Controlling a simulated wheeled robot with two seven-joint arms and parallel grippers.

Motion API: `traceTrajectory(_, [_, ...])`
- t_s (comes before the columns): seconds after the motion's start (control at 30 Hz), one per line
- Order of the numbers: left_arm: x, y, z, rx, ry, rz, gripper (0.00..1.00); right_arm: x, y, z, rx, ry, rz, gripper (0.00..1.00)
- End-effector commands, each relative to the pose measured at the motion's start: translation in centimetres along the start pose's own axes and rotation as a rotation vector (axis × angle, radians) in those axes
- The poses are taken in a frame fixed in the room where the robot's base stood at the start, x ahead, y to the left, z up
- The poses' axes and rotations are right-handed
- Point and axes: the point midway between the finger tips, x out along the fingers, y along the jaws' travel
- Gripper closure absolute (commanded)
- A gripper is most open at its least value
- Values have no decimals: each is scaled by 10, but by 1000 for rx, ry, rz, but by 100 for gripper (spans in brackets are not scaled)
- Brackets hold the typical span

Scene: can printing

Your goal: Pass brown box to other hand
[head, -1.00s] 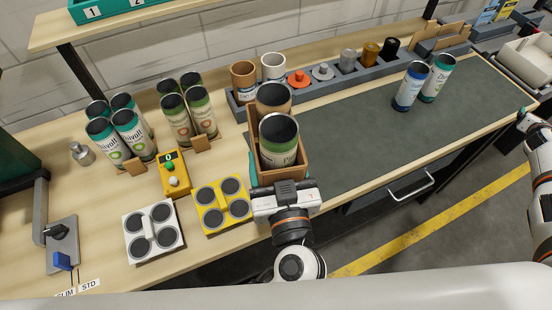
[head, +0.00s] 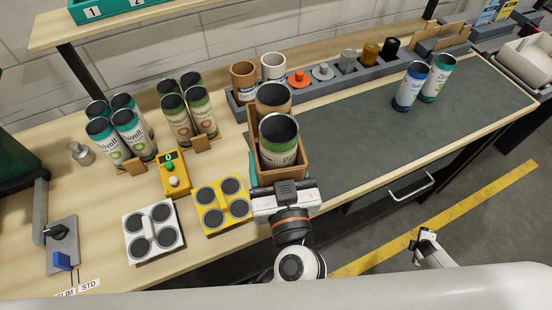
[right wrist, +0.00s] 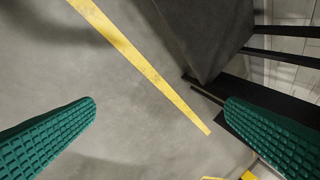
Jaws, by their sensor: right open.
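The brown box (head: 292,170) is near the front edge of the bench in the head view, with a brown can (head: 273,97) and a green-labelled can (head: 279,140) standing in it. My left gripper (head: 286,187) is at the box's near wall and appears shut on it; its fingertips are partly hidden. My right gripper (head: 426,238) is low in front of the bench, well right of the box and apart from it. In the right wrist view it is open and empty (right wrist: 162,125), with two green ridged fingers over the floor.
Yellow (head: 223,205) and white (head: 153,231) four-hole holders sit left of the box. Several cans stand behind them. A grey rack (head: 335,77) runs along the back. The dark mat (head: 400,130) is mostly clear, with two cans (head: 410,87) at its far right.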

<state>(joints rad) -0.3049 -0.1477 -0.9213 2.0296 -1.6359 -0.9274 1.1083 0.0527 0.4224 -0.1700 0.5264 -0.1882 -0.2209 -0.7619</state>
Motion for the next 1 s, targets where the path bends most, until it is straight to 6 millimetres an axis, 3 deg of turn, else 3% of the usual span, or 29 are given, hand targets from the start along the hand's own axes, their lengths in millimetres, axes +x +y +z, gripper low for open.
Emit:
traceTrajectory(0.03, [0,0,0,0,-1,0,54,-3,29,15,59,-21,35,6])
traceTrajectory(0.3, [0,0,0,0,-1,0,54,-31,158,82,411,-82,216,6])
traceTrajectory(0.5, [0,0,0,0,-1,0,54,-68,246,126,672,-83,359,6])
traceTrajectory(0.6, [0,0,0,0,-1,0,54,-86,280,143,782,-71,419,6])
traceTrajectory(0.8, [0,0,0,0,-1,0,54,-110,319,163,920,-49,492,6])
traceTrajectory(1.0, [0,0,0,0,-1,0,54,-115,327,168,954,-42,509,6])
